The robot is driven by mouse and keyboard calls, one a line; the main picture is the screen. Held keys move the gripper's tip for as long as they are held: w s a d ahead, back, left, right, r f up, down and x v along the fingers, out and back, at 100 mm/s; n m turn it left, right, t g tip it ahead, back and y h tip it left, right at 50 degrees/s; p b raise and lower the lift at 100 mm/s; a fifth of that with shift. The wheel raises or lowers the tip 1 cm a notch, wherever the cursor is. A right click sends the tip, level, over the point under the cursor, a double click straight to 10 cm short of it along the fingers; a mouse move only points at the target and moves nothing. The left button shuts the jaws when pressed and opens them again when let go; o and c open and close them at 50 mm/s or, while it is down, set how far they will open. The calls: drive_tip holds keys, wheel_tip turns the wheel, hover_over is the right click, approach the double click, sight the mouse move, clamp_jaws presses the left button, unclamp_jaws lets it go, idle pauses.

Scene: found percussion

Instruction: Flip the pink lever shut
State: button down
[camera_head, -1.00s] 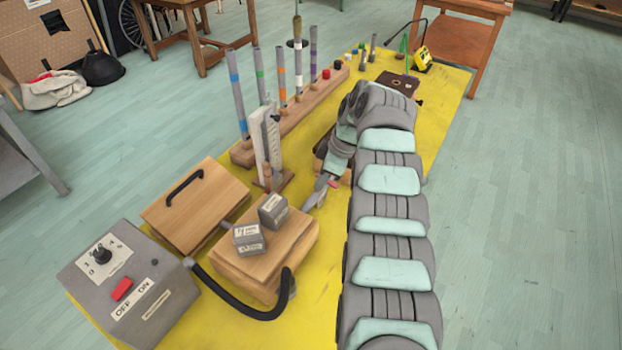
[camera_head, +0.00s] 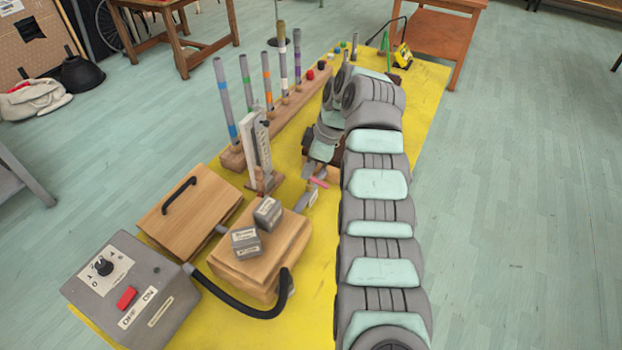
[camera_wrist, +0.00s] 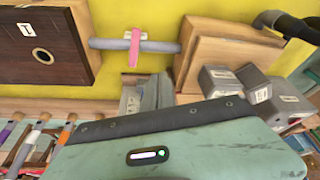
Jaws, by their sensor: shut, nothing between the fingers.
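The pink lever (camera_head: 319,183) shows as a small pink bit just beside my gripper in the head view. In the wrist view the pink lever (camera_wrist: 135,48) lies across a grey pipe (camera_wrist: 106,44), with a white plate by its far end. The pipe runs between a dark wooden box (camera_wrist: 40,45) and a light wooden box (camera_wrist: 225,45). In the wrist view the closed fingers (camera_wrist: 150,92) hold nothing and appear apart from the lever.
Two small grey blocks (camera_head: 246,242) sit on the light wooden box (camera_head: 258,270). A white upright gauge (camera_head: 257,150) and a rack (camera_head: 280,125) of tall tubes stand left of my gripper. A grey control box (camera_head: 130,290) with a black hose is at front left.

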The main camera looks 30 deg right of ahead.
drive_tip(key=shift+w+d+r+p, duration=0.1)
drive_tip(key=shift+d+r+p, duration=0.15)
drive_tip(key=shift+r, duration=0.65)
drive_tip(key=shift+w+d+r+p, duration=0.1)
drive_tip(key=shift+d+r+p, duration=0.15)
drive_tip(key=shift+r, duration=0.65)
